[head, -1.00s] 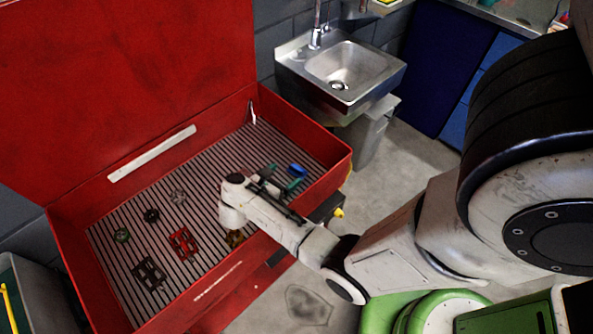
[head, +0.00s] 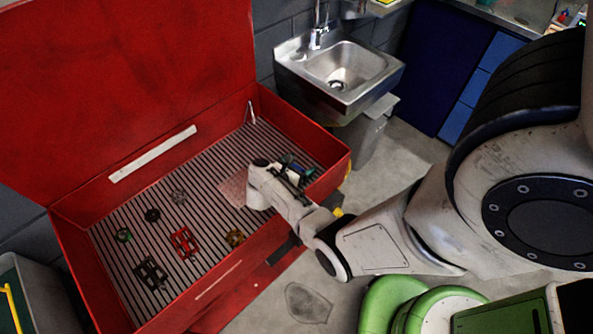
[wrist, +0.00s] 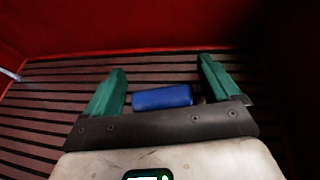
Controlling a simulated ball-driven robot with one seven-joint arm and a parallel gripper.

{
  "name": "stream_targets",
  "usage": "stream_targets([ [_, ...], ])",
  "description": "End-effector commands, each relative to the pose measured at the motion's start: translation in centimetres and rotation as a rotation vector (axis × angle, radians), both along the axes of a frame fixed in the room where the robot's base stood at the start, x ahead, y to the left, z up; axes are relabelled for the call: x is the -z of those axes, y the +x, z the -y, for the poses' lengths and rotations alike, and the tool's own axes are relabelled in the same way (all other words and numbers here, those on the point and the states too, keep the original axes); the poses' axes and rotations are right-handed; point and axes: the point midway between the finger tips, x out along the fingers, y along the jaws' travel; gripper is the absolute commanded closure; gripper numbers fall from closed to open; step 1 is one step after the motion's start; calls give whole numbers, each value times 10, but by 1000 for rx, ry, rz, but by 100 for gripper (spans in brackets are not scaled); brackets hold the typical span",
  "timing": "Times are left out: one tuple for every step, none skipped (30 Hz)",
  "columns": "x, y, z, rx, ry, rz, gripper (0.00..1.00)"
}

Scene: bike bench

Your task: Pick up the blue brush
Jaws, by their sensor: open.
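The blue brush shows in the wrist view as a small blue block (wrist: 162,97) on the ribbed floor of the red box. It appears between the two green fingers of my gripper (wrist: 163,88), which are open and apart on either side of it. Its lower part is hidden by the gripper's dark crossbar. In the head view my gripper (head: 299,171) is over the right end of the box, and the blue brush is mostly hidden by it. I cannot tell whether a finger touches it.
The red box (head: 300,121) has raised walls close around my gripper and an open lid behind. Several parts lie to the left, including a red pedal-like part (head: 184,242) and a dark one (head: 150,274). A sink (head: 345,66) stands behind.

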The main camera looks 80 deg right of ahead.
Motion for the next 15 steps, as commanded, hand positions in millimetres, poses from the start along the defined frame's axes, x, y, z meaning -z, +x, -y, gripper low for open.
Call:
stream_targets([
  [0,0,0,0,0,0,11],
  [0,0,0,0,0,0,11],
  [0,0,0,0,0,0,14],
  [0,0,0,0,0,0,17],
  [0,0,0,0,0,0,20],
  [0,0,0,0,0,0,24],
  [0,0,0,0,0,0,27],
  [0,0,0,0,0,0,30],
  [0,0,0,0,0,0,34],
  [0,0,0,0,0,0,36],
  [0,0,0,0,0,0,39],
  [0,0,0,0,0,0,43],
  [0,0,0,0,0,0,46],
  [0,0,0,0,0,0,49],
  [0,0,0,0,0,0,53],
])
